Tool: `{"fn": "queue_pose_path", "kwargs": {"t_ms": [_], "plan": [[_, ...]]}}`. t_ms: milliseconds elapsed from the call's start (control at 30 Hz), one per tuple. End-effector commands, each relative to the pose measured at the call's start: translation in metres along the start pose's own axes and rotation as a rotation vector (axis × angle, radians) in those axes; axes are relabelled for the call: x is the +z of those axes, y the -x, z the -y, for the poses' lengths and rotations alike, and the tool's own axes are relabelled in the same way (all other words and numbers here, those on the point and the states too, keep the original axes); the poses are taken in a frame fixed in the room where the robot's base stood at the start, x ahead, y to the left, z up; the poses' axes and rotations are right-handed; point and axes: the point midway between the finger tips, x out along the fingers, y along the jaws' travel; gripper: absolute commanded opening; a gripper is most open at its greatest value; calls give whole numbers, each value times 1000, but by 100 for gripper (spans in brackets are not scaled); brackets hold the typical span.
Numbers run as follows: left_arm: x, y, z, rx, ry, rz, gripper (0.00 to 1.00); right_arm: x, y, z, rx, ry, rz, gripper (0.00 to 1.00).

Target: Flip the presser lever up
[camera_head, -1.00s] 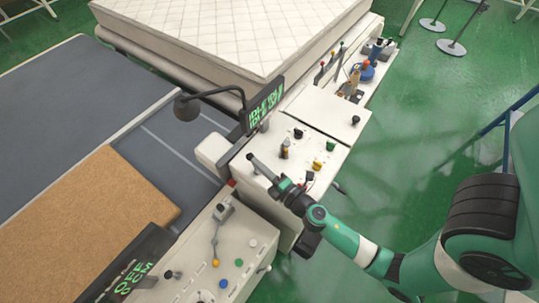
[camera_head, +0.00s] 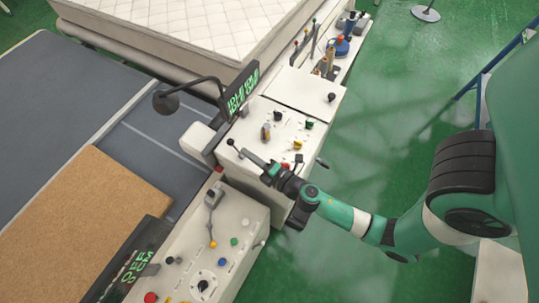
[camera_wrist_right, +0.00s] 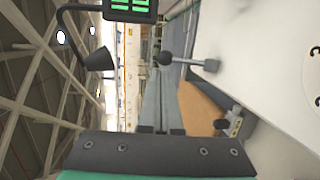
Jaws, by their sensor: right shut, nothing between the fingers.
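A lever with a black ball knob (camera_head: 230,142), likely the presser lever, sits at the left edge of the white control panel (camera_head: 258,128). In the right wrist view its knob (camera_wrist_right: 165,58) is on a short grey stem that juts sideways from the white panel, just beyond my fingertips. My right gripper (camera_head: 243,151) is shut and empty, its fingers close to the knob. I cannot tell whether they touch. The gripper's fingers (camera_wrist_right: 160,78) also show in the right wrist view. My left gripper is in neither view.
A black lamp (camera_head: 167,101) and a green-lit display (camera_head: 241,93) stand beside the panel. A second white panel (camera_head: 238,214) with knobs lies in front. A quilted mattress (camera_head: 190,30) is behind. Brown board (camera_head: 80,225) lies at left. The green floor at right has free room.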

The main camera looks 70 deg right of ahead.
Motion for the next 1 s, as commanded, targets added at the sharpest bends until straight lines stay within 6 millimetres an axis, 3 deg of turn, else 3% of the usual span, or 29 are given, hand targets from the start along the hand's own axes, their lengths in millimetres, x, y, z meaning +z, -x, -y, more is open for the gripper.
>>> {"fn": "queue_pose_path", "kwargs": {"t_ms": [33,200,400,867,1000], "plan": [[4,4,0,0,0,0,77,-1,16,4,-3,0,-3,0],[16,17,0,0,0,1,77,-1,60,2,-2,0,-5,0],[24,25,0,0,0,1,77,-1,89,-3,-2,1,-4,0],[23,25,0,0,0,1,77,0,94,-7,0,-1,0,0],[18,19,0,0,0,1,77,-7,83,-30,43,-19,-5,0]]}}
